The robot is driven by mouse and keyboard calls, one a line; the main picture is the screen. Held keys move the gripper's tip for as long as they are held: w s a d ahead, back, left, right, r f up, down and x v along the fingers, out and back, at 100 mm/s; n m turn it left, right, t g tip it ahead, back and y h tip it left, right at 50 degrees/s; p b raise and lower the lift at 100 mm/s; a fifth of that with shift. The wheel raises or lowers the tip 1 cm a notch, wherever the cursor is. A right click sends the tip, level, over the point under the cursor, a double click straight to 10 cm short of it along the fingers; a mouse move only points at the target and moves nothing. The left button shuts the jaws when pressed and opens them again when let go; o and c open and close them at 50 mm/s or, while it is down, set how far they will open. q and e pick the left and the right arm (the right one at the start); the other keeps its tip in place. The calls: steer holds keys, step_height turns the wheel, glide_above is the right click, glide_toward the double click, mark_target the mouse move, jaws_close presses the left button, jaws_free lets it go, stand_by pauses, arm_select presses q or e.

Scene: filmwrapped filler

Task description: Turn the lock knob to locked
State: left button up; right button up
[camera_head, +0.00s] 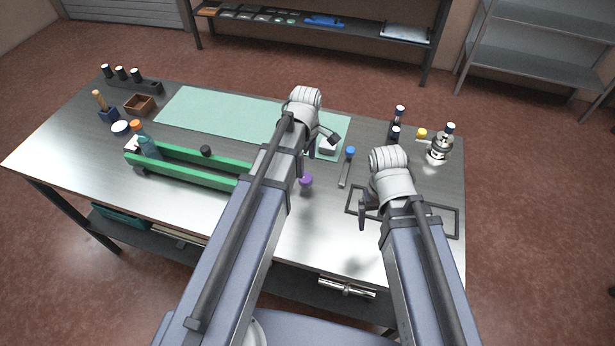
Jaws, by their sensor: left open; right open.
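I cannot tell for certain which part is the lock knob. A round purple knob (306,180) stands near the table's front middle, just below my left gripper in the picture. A small black knob (206,151) shows at the long green rail fixture (190,172) on the left. My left gripper (318,153) is open above the table, beside a small white block (327,147); my forearm partly hides it and the fixture's right end. My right gripper (364,212) is open over the left part of a dark rectangular frame (440,235). Neither gripper visibly holds anything.
A green mat (215,113) covers the table's back middle. A blue-topped tool (348,165) lies right of the purple knob. Bottles (440,146) stand at the back right.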

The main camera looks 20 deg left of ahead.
mark_target(306, 178)
arm_select(q)
step_height(306, 178, down, 7)
steer(key=b, duration=0.6)
arm_select(e)
step_height(306, 178, down, 7)
steer(key=shift+r, duration=0.1)
arm_select(q)
steer(key=shift+r, duration=0.1)
jaws_close()
